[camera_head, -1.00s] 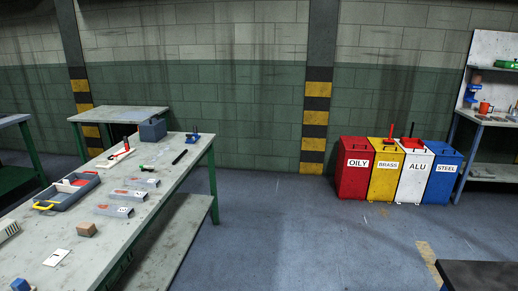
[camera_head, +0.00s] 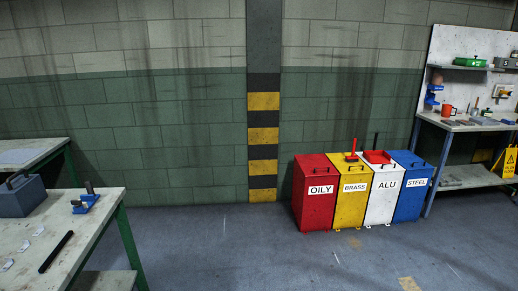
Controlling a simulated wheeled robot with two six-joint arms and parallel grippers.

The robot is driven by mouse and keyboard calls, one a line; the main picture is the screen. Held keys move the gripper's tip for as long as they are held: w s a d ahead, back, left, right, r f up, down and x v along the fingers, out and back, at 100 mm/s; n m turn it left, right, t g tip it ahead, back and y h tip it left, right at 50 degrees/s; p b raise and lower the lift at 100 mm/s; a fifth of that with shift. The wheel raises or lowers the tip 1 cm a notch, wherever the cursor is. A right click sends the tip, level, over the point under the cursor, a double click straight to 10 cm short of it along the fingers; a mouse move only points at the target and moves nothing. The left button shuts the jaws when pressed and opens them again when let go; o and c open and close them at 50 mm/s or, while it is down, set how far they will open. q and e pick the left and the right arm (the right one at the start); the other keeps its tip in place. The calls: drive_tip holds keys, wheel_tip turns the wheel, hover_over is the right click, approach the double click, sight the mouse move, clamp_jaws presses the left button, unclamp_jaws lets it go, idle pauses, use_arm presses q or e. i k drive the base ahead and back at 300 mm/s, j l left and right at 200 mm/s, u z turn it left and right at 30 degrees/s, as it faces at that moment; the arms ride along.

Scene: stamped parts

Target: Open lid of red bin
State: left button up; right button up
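The red bin (camera_head: 314,211) stands on the floor against the far wall, at the left end of a row of bins. It carries a white label reading OILY. Its red lid (camera_head: 313,162) looks shut, with a dark handle on top. Neither of my grippers shows in the head view.
A yellow BRASS bin (camera_head: 351,208), a white ALU bin (camera_head: 382,204) and a blue STEEL bin (camera_head: 411,200) stand right of it. A workbench (camera_head: 95,225) is at the near left. A shelved bench (camera_head: 470,125) is at the right. The floor (camera_head: 265,255) before the bins is clear.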

sight(312, 165)
drive_tip(key=i+l+z, duration=0.1)
drive_tip(key=i+z, duration=0.2)
drive_tip(key=i, duration=0.2)
drive_tip(key=i+z, duration=0.25)
drive_tip(key=i, duration=0.25)
drive_tip(key=i+j+z, duration=0.1)
drive_tip(key=i+z, duration=0.2)
drive_tip(key=i, duration=0.2)
drive_tip(key=i+j+z, duration=0.25)
drive_tip(key=i, duration=0.25)
